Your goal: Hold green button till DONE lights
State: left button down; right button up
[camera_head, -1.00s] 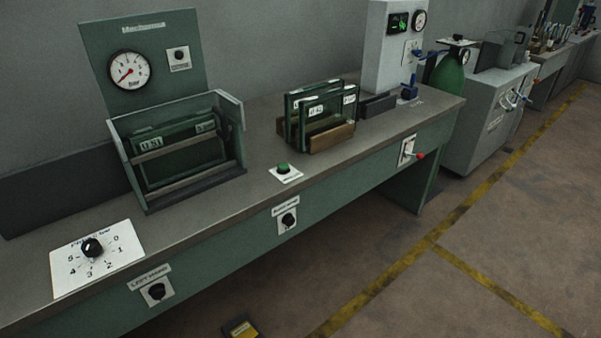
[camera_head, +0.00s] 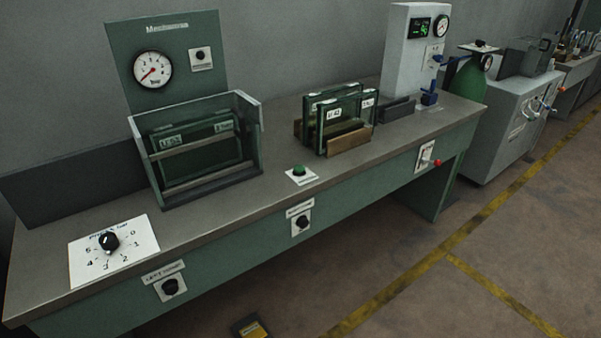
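The green button (camera_head: 299,170) sits on a small white plate near the front edge of the workbench, in the middle of the view. Nothing touches it. The label on its plate is too small to read. I see no lamp that I can read as DONE. Neither of my grippers is in view.
The bench (camera_head: 240,212) carries a dial plate (camera_head: 112,248), a glass-fronted press with a gauge (camera_head: 153,69), framed panels in a wooden rack (camera_head: 349,141) and a white instrument box (camera_head: 408,55). Black knobs (camera_head: 171,287) and a red-tipped lever (camera_head: 436,163) are on its front. The right floor is clear.

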aim_at(299, 168)
jog(key=i+l+u, duration=0.1)
jog(key=l, duration=0.25)
jog(key=i+l+u, duration=0.1)
jog(key=i+l, duration=0.15)
jog(key=l, duration=0.15)
jog(key=i+l, duration=0.2)
jog(key=l, duration=0.2)
jog(key=i+l+u, duration=0.15)
jog(key=l, duration=0.25)
jog(key=i+l+u, duration=0.1)
jog(key=l, duration=0.3)
jog(key=i+l+u, duration=0.1)
jog(key=l, duration=0.35)
jog(key=i+l+u, duration=0.1)
jog(key=l, duration=0.35)
jog(key=i+l+u, duration=0.1)
jog(key=l, duration=0.35)
jog(key=i, duration=0.1)
